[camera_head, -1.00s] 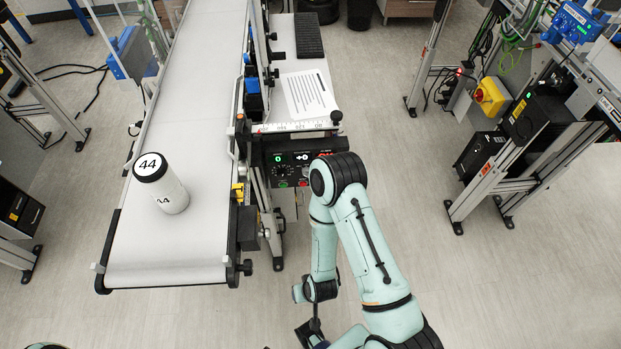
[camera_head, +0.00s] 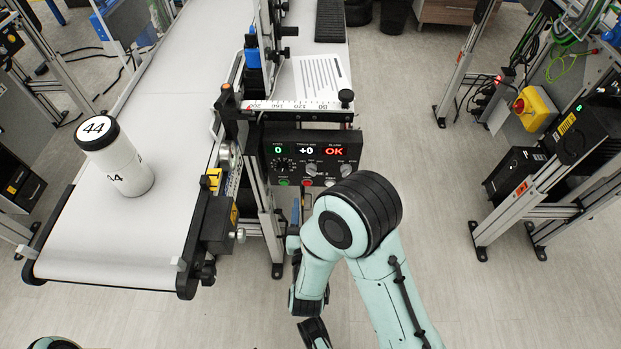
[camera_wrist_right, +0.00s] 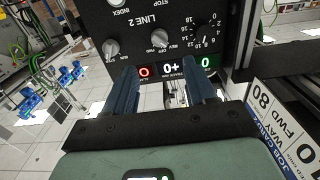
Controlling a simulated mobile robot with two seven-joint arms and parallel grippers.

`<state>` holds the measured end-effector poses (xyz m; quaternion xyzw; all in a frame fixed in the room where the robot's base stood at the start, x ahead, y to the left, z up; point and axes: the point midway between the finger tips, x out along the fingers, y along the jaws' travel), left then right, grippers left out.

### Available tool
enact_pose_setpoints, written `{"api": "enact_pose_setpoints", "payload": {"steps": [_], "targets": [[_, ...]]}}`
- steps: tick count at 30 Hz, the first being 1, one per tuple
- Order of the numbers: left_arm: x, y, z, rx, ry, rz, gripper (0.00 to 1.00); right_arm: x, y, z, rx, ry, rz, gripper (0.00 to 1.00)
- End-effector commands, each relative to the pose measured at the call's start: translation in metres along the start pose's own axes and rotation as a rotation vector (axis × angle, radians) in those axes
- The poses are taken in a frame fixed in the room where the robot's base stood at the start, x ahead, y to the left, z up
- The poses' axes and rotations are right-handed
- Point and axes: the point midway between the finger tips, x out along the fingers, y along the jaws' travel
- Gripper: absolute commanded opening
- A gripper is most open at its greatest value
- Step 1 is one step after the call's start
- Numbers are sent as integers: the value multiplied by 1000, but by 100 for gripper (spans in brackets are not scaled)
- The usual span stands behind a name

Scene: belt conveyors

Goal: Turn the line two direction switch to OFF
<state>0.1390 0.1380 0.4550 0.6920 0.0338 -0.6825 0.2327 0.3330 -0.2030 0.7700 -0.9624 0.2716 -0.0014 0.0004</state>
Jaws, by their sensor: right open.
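The line two control panel (camera_head: 308,158) hangs at the belt's end, with lit displays. In the right wrist view the panel is upside down and reads LINE 2. Its direction switch (camera_wrist_right: 159,37) is a grey knob marked FWD, OFF and REV; its exact setting is hard to tell. The knob also shows in the head view (camera_head: 310,168). My right gripper (camera_wrist_right: 160,78) is open and empty, its two blue fingers pointing at the panel, apart from the knob. In the head view the gripper (camera_head: 301,203) is just below the panel. My left gripper is out of view.
Another knob (camera_wrist_right: 110,47) and a round dial (camera_wrist_right: 207,35) flank the switch. A white can marked 44 (camera_head: 122,165) stands on the conveyor belt (camera_head: 105,235). A paper sheet (camera_head: 322,78) lies behind the panel.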

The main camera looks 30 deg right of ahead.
Motion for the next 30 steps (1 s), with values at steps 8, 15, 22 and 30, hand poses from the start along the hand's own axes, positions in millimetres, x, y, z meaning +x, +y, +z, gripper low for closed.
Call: {"api": "enact_pose_setpoints", "payload": {"steps": [8, 15, 22, 30], "targets": [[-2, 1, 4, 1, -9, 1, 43, 62, 1, -1, 0, 1, 5, 56], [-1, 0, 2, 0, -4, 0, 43, 94, 0, 0, -1, -1, 2, 56], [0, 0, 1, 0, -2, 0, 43, 102, 0, 0, -2, -1, 0, 56], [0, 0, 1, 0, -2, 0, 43, 102, 0, 0, -2, -2, 0, 26]]}}
